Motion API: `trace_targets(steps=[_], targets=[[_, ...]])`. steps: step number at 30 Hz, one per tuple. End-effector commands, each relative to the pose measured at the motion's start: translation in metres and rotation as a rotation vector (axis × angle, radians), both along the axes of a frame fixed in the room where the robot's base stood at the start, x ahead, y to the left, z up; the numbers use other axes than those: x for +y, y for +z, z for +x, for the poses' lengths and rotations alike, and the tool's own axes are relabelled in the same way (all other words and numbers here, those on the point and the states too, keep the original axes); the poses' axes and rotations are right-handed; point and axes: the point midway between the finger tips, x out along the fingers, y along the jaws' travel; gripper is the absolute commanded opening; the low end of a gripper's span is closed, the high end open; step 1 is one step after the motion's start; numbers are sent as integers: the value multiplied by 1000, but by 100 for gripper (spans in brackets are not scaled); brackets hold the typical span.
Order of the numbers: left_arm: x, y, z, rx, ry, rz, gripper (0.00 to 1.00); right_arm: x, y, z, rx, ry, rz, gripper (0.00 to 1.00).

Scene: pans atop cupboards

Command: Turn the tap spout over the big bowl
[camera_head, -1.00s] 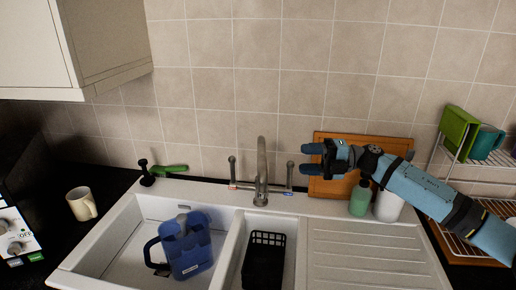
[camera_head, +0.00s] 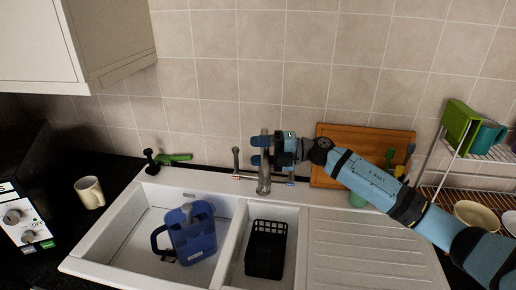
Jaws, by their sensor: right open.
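The metal tap (camera_head: 264,180) stands behind the sink, in line with the divider between the two bowls. Its spout shows almost end-on, so its exact direction is hard to tell. The big bowl (camera_head: 130,236) is the left basin, with a blue jug (camera_head: 192,236) in it. My right gripper (camera_head: 256,151) is open, its blue fingers pointing left at the upper part of the spout. The fingers overlap the spout in the picture; I cannot tell whether they touch it. My left gripper is not in view.
A black basket (camera_head: 265,250) sits in the small bowl. A wooden board (camera_head: 340,141) leans on the wall behind my right arm. A green-handled object (camera_head: 172,159) lies left of the tap, and a mug (camera_head: 90,192) stands farther left. The drainer (camera_head: 362,245) is clear.

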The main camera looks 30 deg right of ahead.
Motion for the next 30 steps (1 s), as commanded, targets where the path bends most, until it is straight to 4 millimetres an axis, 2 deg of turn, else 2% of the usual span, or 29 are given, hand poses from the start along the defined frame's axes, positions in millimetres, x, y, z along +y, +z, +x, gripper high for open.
trace_targets(steps=[9,11,16,30], targets=[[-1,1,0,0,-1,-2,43,3,0,1,0,0,0,50],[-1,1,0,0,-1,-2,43,3,0,1,0,0,0,38],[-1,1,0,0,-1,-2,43,3,0,1,0,0,0,0],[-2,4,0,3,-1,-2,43,10,0,10,1,-12,0,0]])
